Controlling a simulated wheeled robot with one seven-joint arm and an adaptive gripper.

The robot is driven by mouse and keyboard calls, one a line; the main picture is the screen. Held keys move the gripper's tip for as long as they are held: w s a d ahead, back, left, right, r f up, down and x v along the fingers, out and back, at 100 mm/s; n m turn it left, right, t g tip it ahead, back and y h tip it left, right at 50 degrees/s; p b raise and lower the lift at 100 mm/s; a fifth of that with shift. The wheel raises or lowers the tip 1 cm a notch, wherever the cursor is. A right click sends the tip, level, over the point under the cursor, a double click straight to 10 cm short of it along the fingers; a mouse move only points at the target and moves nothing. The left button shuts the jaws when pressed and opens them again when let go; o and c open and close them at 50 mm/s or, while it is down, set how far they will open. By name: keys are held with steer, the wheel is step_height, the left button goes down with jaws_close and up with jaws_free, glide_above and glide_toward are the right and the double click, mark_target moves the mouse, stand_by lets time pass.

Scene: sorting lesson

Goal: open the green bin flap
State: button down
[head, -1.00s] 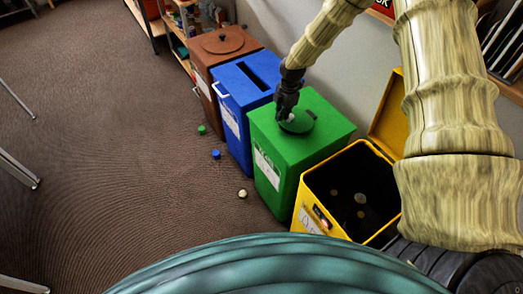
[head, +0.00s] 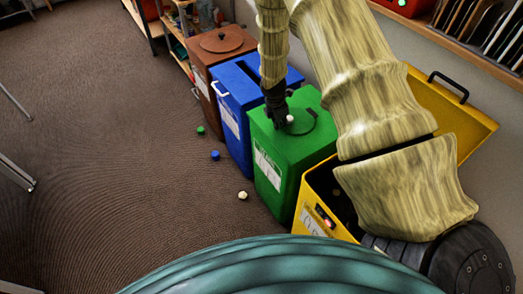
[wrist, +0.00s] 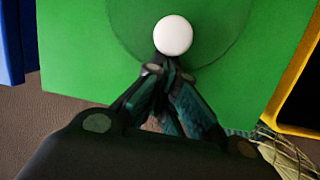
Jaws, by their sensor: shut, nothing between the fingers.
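The green bin (head: 285,175) stands between the blue and yellow bins. Its round, darker green flap (head: 303,124) lies flat in the top, apparently closed. A white round knob (wrist: 173,35) sits on the flap near its edge; in the head view the knob (head: 290,119) shows just right of my fingers. My gripper (wrist: 166,66) is shut and empty, pointing down at the bin top. In the wrist view its fingertips are just below the knob, very close to it; I cannot tell whether they touch.
The blue bin (head: 233,118) with a slot stands to the left, the brown bin (head: 203,68) beyond it. The yellow bin (head: 312,205) is in front, its lid (head: 455,105) raised. Small caps and a pale ball (head: 242,195) lie on the otherwise clear carpet at left.

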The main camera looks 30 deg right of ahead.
steer(key=w+b+v, duration=0.1)
steer(key=v, duration=0.9)
steer(key=s+a+f+m+y+p, duration=0.1)
steer(key=s+a+f+m, duration=0.3)
steer(key=s+a+f, duration=0.3)
step_height(320, 180, down, 2)
steer(key=s, duration=0.2)
steer(key=shift+s+a+m+y, duration=0.3)
steer(key=shift+s+a+y, duration=0.1)
steer(key=shift+f, duration=0.15)
